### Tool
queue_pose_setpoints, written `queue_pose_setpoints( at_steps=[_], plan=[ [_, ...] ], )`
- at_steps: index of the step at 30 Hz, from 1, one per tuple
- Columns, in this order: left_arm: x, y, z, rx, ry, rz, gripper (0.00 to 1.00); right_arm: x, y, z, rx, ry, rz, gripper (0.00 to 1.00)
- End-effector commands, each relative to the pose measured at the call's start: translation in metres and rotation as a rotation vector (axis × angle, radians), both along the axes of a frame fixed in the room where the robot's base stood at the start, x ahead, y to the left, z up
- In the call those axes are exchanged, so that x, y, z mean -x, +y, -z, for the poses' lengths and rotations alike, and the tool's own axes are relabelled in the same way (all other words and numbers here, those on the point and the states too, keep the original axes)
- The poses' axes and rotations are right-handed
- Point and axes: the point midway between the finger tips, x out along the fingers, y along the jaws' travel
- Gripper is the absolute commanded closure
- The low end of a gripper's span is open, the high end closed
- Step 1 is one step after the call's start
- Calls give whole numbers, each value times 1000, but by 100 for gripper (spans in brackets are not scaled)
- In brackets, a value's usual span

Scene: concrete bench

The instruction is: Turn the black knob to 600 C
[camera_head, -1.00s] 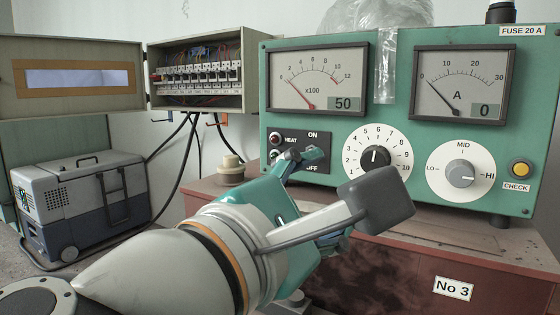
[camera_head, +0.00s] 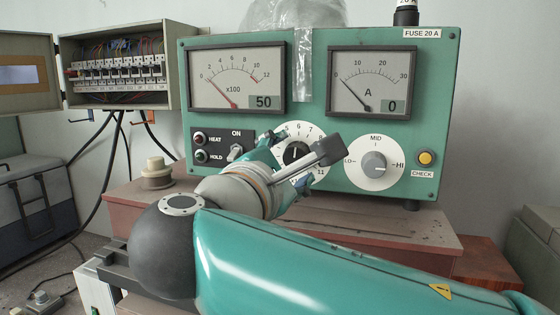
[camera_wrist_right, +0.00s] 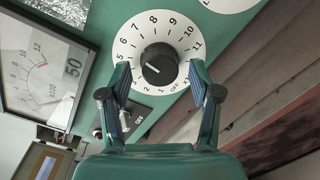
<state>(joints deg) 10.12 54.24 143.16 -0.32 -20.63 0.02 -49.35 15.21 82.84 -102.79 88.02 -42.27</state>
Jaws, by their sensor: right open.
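The black knob (camera_head: 295,153) sits at the middle of a white numbered dial on the green panel (camera_head: 230,122). In the head view it is partly covered by my right gripper (camera_head: 290,160). The knob also shows in the right wrist view (camera_wrist_right: 160,64), with a white pointer mark whose exact number I cannot read. My right gripper (camera_wrist_right: 160,76) is open there, one finger on each side of the knob, overlapping the dial's edges. I see no contact with the knob. The meter (camera_head: 237,77) shows 50, its needle near the low end. My left gripper is out of view.
The MID/HI knob (camera_head: 374,164) stands right of the dial, and the ON switch (camera_head: 235,152) left of it. An ammeter (camera_head: 371,83) reads 0. An open fuse box (camera_head: 118,65) hangs at left. A round cream-coloured cap (camera_head: 156,173) stands on the red bench.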

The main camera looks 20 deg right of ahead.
Motion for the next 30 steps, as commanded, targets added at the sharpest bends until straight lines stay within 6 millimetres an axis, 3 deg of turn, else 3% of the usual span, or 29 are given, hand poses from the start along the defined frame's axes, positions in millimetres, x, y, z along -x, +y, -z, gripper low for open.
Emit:
queue_pose_setpoints(
  at_steps=[2, 13, 21, 28, 29, 30],
  plan=[
    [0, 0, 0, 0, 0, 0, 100, 0, 0, 0, 0, 0, 0, 37],
    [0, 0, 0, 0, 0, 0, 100, 1, 0, 0, 0, 0, 1, 97],
    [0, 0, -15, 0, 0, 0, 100, 1, 0, -1, 88, 63, 2, 97],
    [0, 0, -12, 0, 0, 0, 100, 1, 0, 1, 92, 64, 2, 97],
    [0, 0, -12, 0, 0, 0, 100, 1, 0, 1, 91, 64, 1, 59],
    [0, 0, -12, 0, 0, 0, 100, 1, 0, 1, 91, 63, 2, 52]
  ],
)
